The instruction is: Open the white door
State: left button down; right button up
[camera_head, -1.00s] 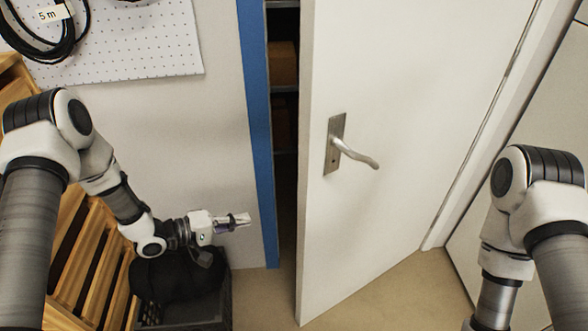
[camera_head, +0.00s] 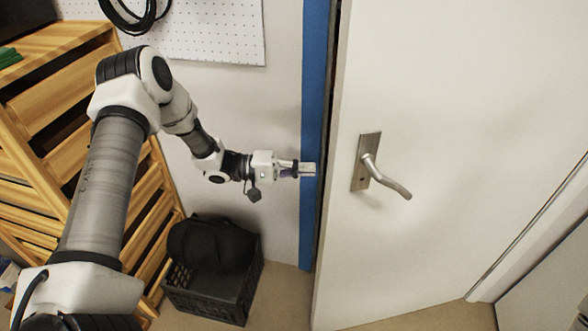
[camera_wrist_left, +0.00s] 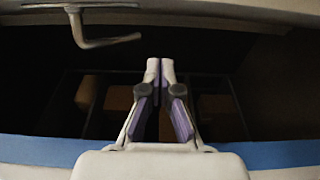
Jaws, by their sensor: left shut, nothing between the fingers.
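The white door (camera_head: 440,120) stands slightly ajar in the head view, with a narrow dark gap between its left edge and the blue door frame (camera_head: 316,110). Its metal lever handle (camera_head: 386,178) sits on a plate near that edge. My left gripper (camera_head: 307,170) is shut and empty, its tips in front of the blue frame, left of the handle. In the left wrist view the gripper (camera_wrist_left: 160,66) points into the dark opening, with the blue frame (camera_wrist_left: 40,150) below it and a handle (camera_wrist_left: 100,40) at the upper left. My right gripper is not in view.
A black crate (camera_head: 215,290) with a dark bag (camera_head: 212,245) stands on the floor at lower left. A wooden slatted rack (camera_head: 60,100) is at the left. Boxes (camera_wrist_left: 115,100) show inside the dark opening. Bare floor lies below the door.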

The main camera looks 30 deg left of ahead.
pick_arm(q)
jog(key=d, duration=0.3)
jog(key=s+d+p, duration=0.1)
jog(key=d, duration=0.2)
jog(key=shift+s+d, duration=0.15)
